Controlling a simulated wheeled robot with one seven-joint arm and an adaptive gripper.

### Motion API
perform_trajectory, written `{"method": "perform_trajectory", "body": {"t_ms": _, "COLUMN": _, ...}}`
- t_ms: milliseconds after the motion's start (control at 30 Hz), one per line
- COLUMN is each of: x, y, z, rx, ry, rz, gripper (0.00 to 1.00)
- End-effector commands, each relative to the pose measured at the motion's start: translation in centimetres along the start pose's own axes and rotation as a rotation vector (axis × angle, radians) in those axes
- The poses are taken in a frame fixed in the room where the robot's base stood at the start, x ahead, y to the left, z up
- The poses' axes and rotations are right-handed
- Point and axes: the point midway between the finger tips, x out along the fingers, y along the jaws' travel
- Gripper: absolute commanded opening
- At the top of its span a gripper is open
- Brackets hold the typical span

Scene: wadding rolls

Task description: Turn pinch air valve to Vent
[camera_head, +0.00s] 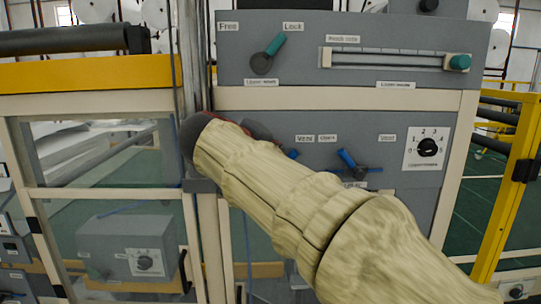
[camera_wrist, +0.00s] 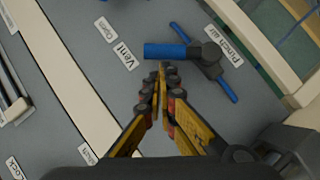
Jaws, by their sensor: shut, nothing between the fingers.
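The pinch air valve (camera_wrist: 207,57) has a dark body, a thick blue handle (camera_wrist: 164,50) and thin blue tubing, beside its "Pinch air" label (camera_wrist: 223,44). In the wrist view the handle's free end points left toward the "Vent" label (camera_wrist: 125,55); the "Open" label (camera_wrist: 104,30) is farther up and left. My gripper (camera_wrist: 164,70) is shut and empty, its fingertips just below the handle in the picture. I cannot tell whether they touch it.
A second blue-handled valve (camera_head: 347,160) sits to the right, near a numbered dial (camera_head: 427,147). Above are a teal-handled lever (camera_head: 269,53) and a slider (camera_head: 459,62). A cream frame post (camera_wrist: 70,70) runs beside the panel. A yellow rail (camera_head: 519,165) stands at right.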

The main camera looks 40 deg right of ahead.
Motion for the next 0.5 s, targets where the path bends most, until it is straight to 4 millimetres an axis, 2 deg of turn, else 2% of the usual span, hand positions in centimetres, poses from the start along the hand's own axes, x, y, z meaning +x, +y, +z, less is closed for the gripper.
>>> {"method": "perform_trajectory", "body": {"t_ms": 500, "x": 0.38, "y": 0.32, "z": 0.55, "rx": -0.004, "ry": -0.001, "rz": 0.001, "gripper": 0.00}}
